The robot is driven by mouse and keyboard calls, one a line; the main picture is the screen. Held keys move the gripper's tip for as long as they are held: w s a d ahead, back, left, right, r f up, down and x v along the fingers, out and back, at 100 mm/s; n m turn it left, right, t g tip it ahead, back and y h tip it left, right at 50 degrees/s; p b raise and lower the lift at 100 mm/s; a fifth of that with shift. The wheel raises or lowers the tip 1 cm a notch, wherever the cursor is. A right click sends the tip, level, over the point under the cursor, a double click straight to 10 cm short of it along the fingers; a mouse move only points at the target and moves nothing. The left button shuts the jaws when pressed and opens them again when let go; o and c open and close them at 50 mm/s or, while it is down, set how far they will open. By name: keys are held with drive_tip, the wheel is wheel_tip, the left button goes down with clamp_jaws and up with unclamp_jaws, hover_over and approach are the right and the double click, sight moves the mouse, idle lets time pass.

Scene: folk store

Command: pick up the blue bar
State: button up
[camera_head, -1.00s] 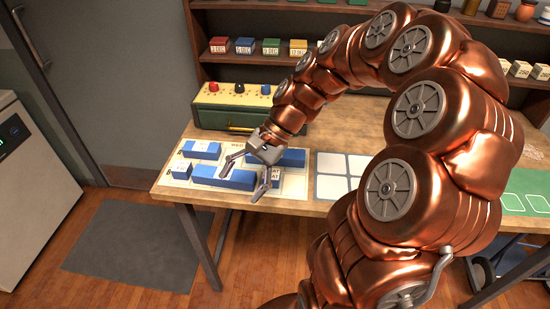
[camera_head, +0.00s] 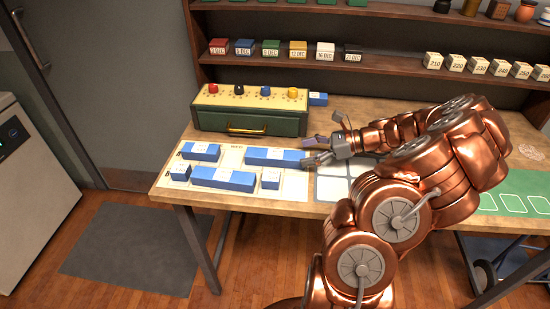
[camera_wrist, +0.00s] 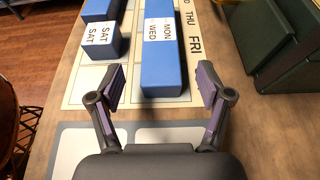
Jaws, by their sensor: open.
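Several blue bars and blocks lie on a pale calendar sheet on the bench. A long blue bar (camera_head: 276,157) at the sheet's right back carries a white label. In the wrist view the same bar (camera_wrist: 162,72) reads MON and WED and points toward my gripper (camera_wrist: 161,84). My gripper (camera_head: 313,150) is open and empty at the bar's right end, with its fingers spread to either side. I cannot tell how high it is. Another long blue bar (camera_head: 224,179) lies in front, a shorter one (camera_head: 200,151) at left, and small blocks (camera_head: 180,172) (camera_head: 271,179) beside them.
A green box with knobs (camera_head: 250,111) stands behind the sheet, close to the right finger in the wrist view. A panel of pale squares (camera_head: 330,188) lies to the right of the sheet. Shelves with coloured date blocks (camera_head: 219,46) rise behind the bench.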

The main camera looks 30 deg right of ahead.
sight(293, 155)
drive_tip(key=p+x, duration=0.1)
drive_tip(key=x, duration=0.5)
drive_tip(key=shift+w+a+f+p, duration=0.1)
drive_tip(key=shift+a+f+p, duration=0.1)
drive_tip(key=shift+p, duration=0.1)
drive_tip(key=shift+d, duration=0.1)
drive_tip(key=c, duration=1.3)
